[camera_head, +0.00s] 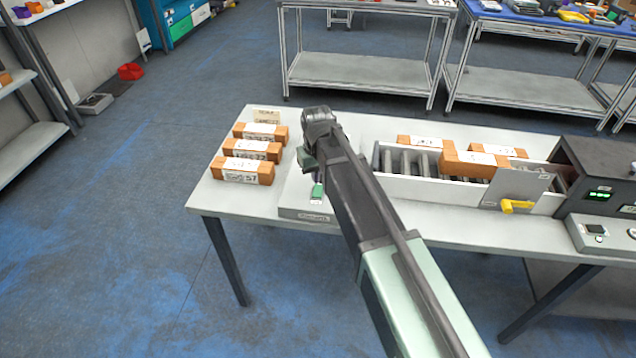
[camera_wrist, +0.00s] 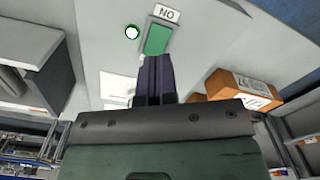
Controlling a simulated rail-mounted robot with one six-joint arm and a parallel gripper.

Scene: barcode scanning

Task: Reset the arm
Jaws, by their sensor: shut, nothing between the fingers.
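In the wrist view, the two dark fingers of my gripper (camera_wrist: 155,62) are shut together with nothing between them. Their tips point at a green rectangle (camera_wrist: 158,38) on a pale surface and overlap its edge in the picture. I cannot tell whether they touch it. A label reading "NO" (camera_wrist: 166,13) and a white round spot (camera_wrist: 132,32) are beside it. In the head view, my arm reaches over the table (camera_head: 455,225) to a pale flat unit (camera_head: 300,208) with a green patch (camera_head: 318,192). My fingertips are not clear there.
Orange-brown labelled boxes (camera_head: 242,171) stand in a row at the table's left. A roller conveyor (camera_head: 418,184) with more boxes (camera_head: 468,162) is right of my arm. A yellow handle (camera_head: 517,206) and a dark machine with green displays (camera_head: 598,180) are further right. Open floor lies left.

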